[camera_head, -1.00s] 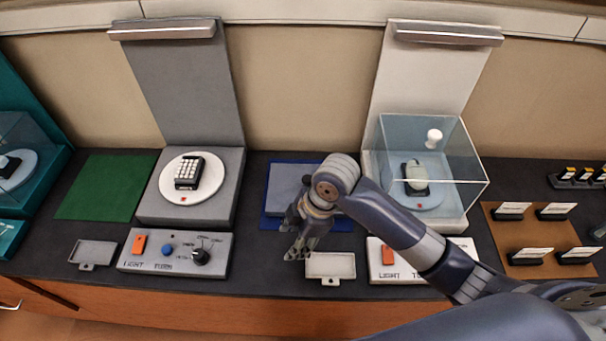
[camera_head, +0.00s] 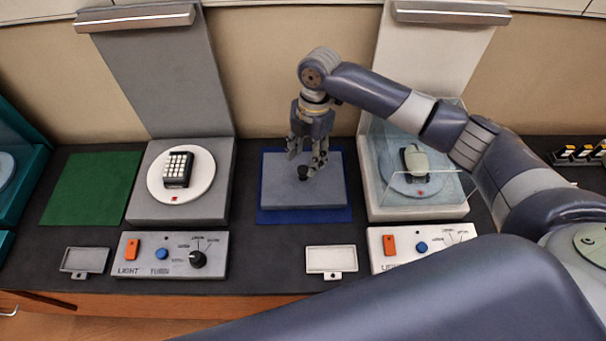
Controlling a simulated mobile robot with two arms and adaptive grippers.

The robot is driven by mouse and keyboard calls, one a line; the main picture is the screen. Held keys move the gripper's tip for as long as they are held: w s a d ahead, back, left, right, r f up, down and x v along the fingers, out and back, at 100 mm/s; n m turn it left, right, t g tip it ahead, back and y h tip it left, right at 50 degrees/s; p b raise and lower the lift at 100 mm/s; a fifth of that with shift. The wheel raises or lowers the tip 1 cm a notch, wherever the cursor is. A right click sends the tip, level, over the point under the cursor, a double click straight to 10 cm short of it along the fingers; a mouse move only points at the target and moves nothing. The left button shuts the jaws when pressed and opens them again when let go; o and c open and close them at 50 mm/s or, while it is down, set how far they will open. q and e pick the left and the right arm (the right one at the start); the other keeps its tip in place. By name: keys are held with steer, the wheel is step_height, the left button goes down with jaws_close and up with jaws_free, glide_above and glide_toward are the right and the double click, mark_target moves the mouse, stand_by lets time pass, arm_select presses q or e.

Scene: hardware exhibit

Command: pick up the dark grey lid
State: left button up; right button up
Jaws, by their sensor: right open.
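The dark grey lid (camera_head: 328,191) lies flat on a blue mat (camera_head: 349,214) in the middle of the counter. It is a rectangular slab with a small black knob (camera_head: 303,173) near its centre. My right gripper (camera_head: 304,164) points down over the lid, its fingers spread and empty. Its fingertips are close to the knob; I cannot tell whether they touch it. The gripper covers part of the lid's back edge. My left gripper is not in view.
A clear case (camera_head: 381,160) over a pale object stands right of the lid, partly behind my right arm. Left is a grey stand with a white turntable (camera_head: 204,178). A control panel (camera_head: 133,270), small trays (camera_head: 331,259) and a green mat (camera_head: 85,188) are also on the counter.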

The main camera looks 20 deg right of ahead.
mark_target(303, 169)
steer(key=f, duration=0.1)
steer(key=f+p, duration=0.1)
steer(key=f, duration=0.3)
steer(key=shift+s+a+p, duration=0.1)
steer(key=shift+a+p, duration=0.25)
steer(key=shift+f, duration=0.25)
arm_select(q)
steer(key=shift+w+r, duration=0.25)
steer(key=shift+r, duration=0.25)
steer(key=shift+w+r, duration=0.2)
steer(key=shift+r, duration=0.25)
arm_select(e)
jaws_close()
